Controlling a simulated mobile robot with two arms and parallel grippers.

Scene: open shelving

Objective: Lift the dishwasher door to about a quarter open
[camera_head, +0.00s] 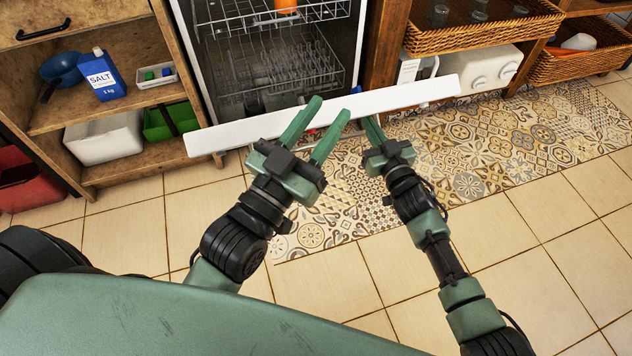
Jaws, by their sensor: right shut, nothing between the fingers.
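The dishwasher door (400,97) shows as a long white edge slanting across the view, standing out in front of the open dishwasher cavity. The dishwasher (180,25) has racks inside. My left gripper (330,107) is open, with its two green fingers apart and overlapping the middle of the door edge in the picture. My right gripper (371,121) is shut and empty at the near side of the door, right of the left gripper. Its fingertips come up to the door's lower edge; I cannot tell whether they touch it. Most of the door's face is hidden.
Wire racks (270,60) stand in the cavity, with an orange item (286,5) on the upper one. Open shelves at left hold a salt box (103,75) and bins. Wicker baskets (480,30) are at right. The patterned mat (500,150) and tiles are clear.

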